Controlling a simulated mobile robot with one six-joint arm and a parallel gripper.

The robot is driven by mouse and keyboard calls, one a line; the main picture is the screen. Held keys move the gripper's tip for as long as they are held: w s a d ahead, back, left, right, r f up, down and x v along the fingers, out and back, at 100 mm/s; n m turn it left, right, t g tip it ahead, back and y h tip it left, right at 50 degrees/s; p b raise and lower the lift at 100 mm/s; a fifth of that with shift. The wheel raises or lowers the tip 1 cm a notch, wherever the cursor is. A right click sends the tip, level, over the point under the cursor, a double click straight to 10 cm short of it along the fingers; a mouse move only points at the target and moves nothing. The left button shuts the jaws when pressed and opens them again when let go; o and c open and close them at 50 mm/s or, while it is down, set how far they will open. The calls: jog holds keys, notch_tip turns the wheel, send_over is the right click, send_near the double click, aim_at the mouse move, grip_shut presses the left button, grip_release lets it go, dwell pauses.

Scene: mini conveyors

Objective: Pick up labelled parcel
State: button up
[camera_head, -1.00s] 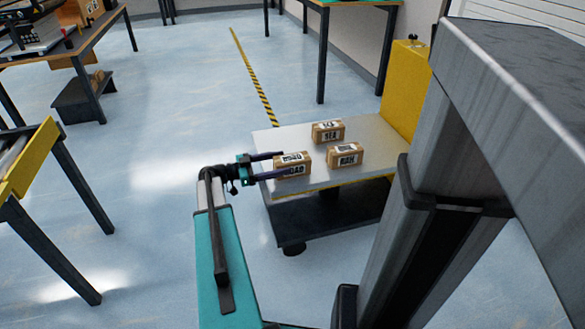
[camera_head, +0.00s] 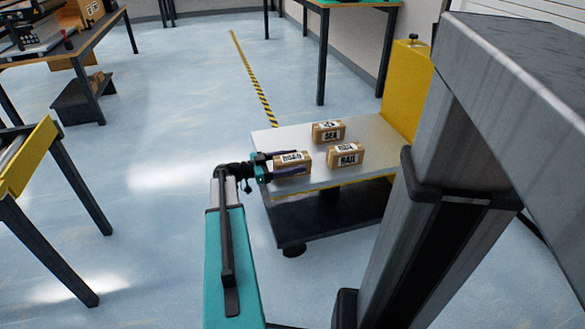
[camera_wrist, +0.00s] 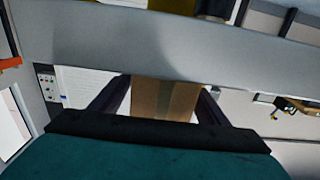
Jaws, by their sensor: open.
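A brown parcel (camera_head: 291,166) with a white label, which read ROAD a moment ago, lies at the left end of the cart top. My gripper (camera_head: 302,161) comes in from the left with its jaws open, one dark finger along each long side of this parcel. In the wrist view the parcel (camera_wrist: 165,98) stands between the two fingers; I cannot tell whether either touches it. The SEA parcel (camera_head: 328,132) lies behind it and the RAIL parcel (camera_head: 346,154) to its right. Both are clear of my gripper.
The parcels rest on a grey-topped cart (camera_head: 377,136) with a dark lower shelf (camera_head: 330,217) and a yellow block (camera_head: 406,88) at its right end. A yellow-edged table (camera_head: 28,152) stands at left. The floor between is open.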

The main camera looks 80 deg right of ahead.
jog(key=shift+c, duration=0.2)
dwell(0.3)
jog(key=c, duration=1.3)
jog(key=shift+r, duration=0.2)
notch_tip(320, 180, up, 28)
jog(key=p, duration=0.6)
jog(key=shift+f+p, duration=0.15)
jog(key=shift+p, duration=0.2)
